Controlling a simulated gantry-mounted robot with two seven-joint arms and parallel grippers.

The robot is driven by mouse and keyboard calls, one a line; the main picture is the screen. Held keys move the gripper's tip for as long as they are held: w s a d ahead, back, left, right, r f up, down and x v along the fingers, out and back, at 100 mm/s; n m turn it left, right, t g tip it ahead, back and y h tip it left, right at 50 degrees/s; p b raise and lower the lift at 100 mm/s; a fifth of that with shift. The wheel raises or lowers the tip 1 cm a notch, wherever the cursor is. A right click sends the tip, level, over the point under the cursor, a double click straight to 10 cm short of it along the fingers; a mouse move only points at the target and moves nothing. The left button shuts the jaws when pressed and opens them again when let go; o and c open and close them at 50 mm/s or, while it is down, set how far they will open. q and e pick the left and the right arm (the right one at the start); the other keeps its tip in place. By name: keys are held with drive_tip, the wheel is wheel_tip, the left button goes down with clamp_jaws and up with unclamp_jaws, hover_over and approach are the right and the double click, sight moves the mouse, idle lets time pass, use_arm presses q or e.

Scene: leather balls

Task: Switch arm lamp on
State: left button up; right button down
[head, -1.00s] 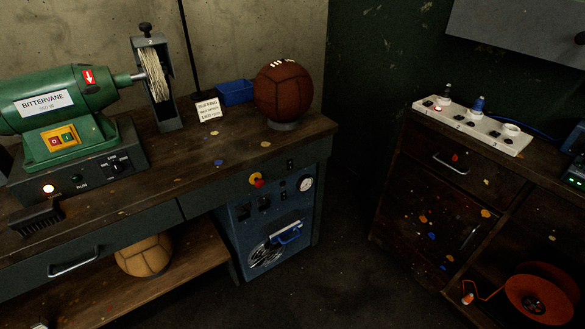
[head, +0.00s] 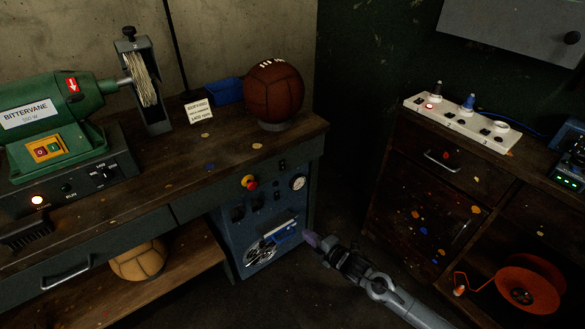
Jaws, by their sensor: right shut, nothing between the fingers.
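No lamp head is in view. A thin black pole (head: 178,50) rises from the back of the workbench; I cannot tell whether it belongs to the arm lamp. A small black switch (head: 282,165) sits on the bench's front edge. A white power strip (head: 460,123) with plugs and switches lies on the right cabinet; one switch glows red. My right gripper (head: 308,237) is shut and empty, over the dark floor, below and right of the bench's blue control panel, pointing left. The left gripper is not in view.
A brown ball (head: 273,92) stands on a ring on the workbench (head: 235,140). A green buffing machine (head: 45,115) is at left. The tan ball (head: 138,261) lies on the lower shelf. An orange cable reel (head: 530,288) is lower right. The gap between bench and cabinet is open.

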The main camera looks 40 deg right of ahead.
drive_tip(key=w+d+r, duration=0.3)
drive_tip(key=r, duration=0.2)
drive_tip(key=w+d+r+t+h, duration=0.1)
drive_tip(key=w+d+r, duration=0.2)
drive_tip(key=d+r, duration=0.1)
drive_tip(key=shift+w+r+t+p, duration=0.3)
drive_tip(key=shift+w+r+p, duration=0.1)
drive_tip(key=shift+r, duration=0.5)
drive_tip(key=shift+f, duration=0.1)
drive_tip(key=b, duration=0.8)
approach(284, 169)
drive_tip(key=w, duration=0.6)
drive_tip(key=shift+w+f, duration=0.2)
drive_tip(key=shift+f, duration=0.2)
drive_tip(key=shift+w+d, duration=0.1)
drive_tip(key=shift+w, duration=0.1)
